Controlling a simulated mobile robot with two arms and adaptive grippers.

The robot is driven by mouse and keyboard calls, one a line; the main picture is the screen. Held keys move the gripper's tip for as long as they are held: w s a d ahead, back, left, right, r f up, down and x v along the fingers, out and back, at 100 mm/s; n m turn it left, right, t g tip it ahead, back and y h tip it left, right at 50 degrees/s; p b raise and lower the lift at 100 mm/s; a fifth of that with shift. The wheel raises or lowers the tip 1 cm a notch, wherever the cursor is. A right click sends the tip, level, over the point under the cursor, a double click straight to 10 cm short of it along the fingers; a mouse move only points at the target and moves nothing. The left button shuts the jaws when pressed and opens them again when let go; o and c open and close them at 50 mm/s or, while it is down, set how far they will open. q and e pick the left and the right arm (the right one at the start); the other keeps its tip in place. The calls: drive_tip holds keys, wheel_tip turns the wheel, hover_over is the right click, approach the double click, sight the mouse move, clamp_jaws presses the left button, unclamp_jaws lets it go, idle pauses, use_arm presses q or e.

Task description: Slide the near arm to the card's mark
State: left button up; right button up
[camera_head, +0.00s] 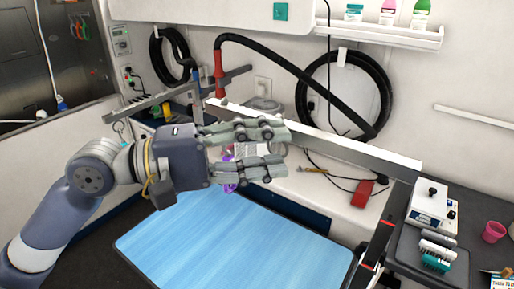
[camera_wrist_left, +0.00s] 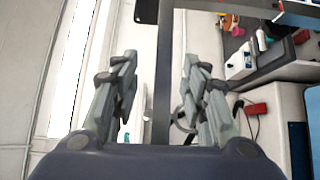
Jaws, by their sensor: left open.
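My left gripper (camera_head: 278,150) is open above the far part of the blue table mat (camera_head: 235,245), fingers pointing right. In the left wrist view its two fingers (camera_wrist_left: 158,80) stand apart, with a dark bar (camera_wrist_left: 163,60) showing between them; I cannot tell how far beyond the fingers it is. A grey horizontal bar (camera_head: 165,97) shows behind the gripper, partly hidden by it. A dark post with red clamps (camera_head: 382,235) stands at the mat's right edge. I cannot tell which is the near arm. A printed card (camera_head: 502,283) is cut off at the lower right; its mark is unreadable.
A pale rail (camera_head: 330,140) crosses behind the gripper. A red-ended black hose (camera_head: 218,75) arches over it. A white device (camera_head: 428,203), brushes (camera_head: 436,254) and a pink cup (camera_head: 494,232) occupy the right-hand counter. A red object (camera_head: 362,193) lies behind the mat. The mat is largely clear.

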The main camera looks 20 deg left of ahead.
use_arm(q)
drive_tip(key=shift+s+a, duration=0.25)
drive_tip(key=shift+a, duration=0.35)
idle(0.5)
